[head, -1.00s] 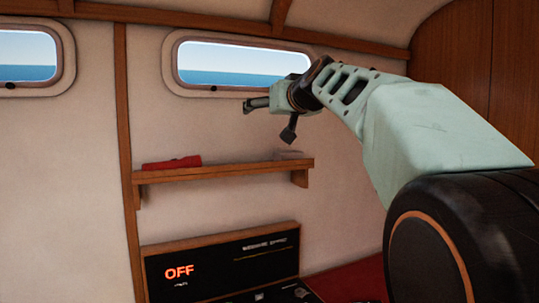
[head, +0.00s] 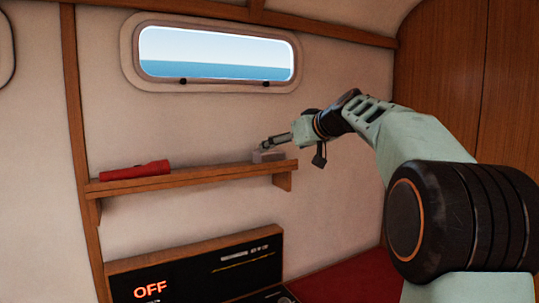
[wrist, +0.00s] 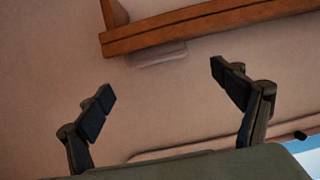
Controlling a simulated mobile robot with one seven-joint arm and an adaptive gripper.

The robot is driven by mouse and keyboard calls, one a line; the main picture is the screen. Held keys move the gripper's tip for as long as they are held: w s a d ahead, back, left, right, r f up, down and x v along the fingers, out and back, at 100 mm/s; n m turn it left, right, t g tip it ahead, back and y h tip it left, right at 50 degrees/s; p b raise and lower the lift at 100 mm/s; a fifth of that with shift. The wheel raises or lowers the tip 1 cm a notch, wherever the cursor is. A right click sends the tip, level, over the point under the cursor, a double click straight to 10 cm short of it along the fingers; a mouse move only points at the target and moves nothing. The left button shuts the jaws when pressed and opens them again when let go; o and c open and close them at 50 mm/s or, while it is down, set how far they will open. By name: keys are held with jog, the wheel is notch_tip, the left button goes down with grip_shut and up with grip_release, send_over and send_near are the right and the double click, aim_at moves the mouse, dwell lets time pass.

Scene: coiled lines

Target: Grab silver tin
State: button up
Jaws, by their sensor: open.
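The silver tin (head: 268,156) is a small, pale grey box on the right end of the wooden shelf (head: 190,179). In the wrist view, which looks upside down, the tin (wrist: 158,55) is a faint pale block against the shelf edge (wrist: 200,27). My gripper (head: 272,143) is just above and in front of the tin in the head view, partly overlapping it. In the wrist view my gripper (wrist: 162,80) has its two dark fingers wide apart and empty. The tin lies beyond the fingertips, between their lines, and appears untouched.
A red flashlight (head: 136,171) lies on the left part of the shelf. A window (head: 215,55) is in the wall above. A black panel reading OFF (head: 200,268) is below. The shelf between flashlight and tin is clear.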

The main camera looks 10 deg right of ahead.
aim_at(272, 152)
jog(key=p+x, duration=0.3)
jog(key=x, duration=0.5)
jog(key=shift+f, duration=0.15)
jog(key=c, duration=1.4)
jog(key=shift+o, duration=0.2)
